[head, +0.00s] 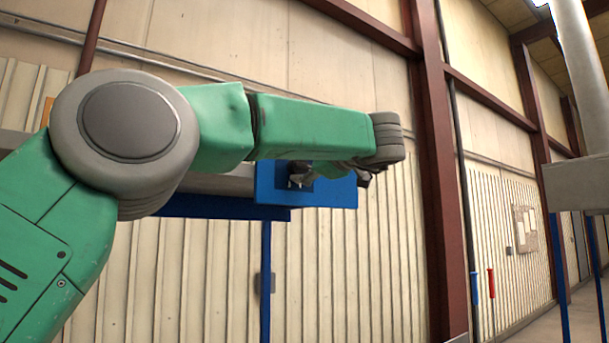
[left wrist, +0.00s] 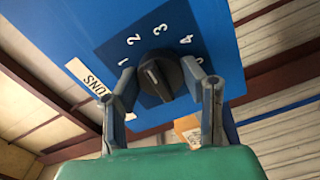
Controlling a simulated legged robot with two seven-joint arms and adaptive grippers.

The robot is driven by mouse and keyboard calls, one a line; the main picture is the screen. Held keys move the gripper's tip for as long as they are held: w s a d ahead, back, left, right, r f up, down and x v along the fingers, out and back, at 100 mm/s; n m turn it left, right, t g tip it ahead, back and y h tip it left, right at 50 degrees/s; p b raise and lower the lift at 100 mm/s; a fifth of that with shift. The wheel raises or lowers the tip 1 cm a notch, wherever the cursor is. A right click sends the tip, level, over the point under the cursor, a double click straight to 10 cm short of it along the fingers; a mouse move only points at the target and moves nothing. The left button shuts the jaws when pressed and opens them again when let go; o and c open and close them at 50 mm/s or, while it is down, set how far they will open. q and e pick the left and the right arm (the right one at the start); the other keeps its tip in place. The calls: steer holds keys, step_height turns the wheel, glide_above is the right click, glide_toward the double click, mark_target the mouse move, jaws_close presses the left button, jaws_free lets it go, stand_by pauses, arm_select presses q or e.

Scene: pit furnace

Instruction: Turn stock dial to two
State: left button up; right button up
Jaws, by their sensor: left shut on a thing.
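The stock dial (left wrist: 158,75) is a black round knob with a raised grip and a pale pointer line, on a dark plate numbered one to five in the left wrist view. The plate sits on a blue box (left wrist: 95,25). The pointer line slants up and left; I cannot tell exactly which number it marks. My left gripper (left wrist: 159,72) has one finger on each side of the knob and is shut on it. In the head view the blue box (head: 335,192) shows behind my left forearm, which hides much of the gripper. My right gripper is out of view.
A white label (left wrist: 88,80) is on the box beside the dial. A blue post (head: 266,275) stands below the box. A dark red steel column (head: 437,180) rises to the right. Corrugated wall panels stand behind; a grey pipe (head: 582,80) is at far right.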

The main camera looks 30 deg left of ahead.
arm_select(q)
steer(key=shift+f+n+b, duration=0.15)
steer(key=shift+n+b, duration=0.4)
steer(key=shift+n, duration=0.55)
steer(key=o, duration=1.1)
steer(key=shift+w, duration=0.1)
steer(key=shift+o, duration=0.2)
steer(key=shift+d, duration=0.3)
steer(key=v, duration=1.1)
steer(key=shift+d, duration=0.35)
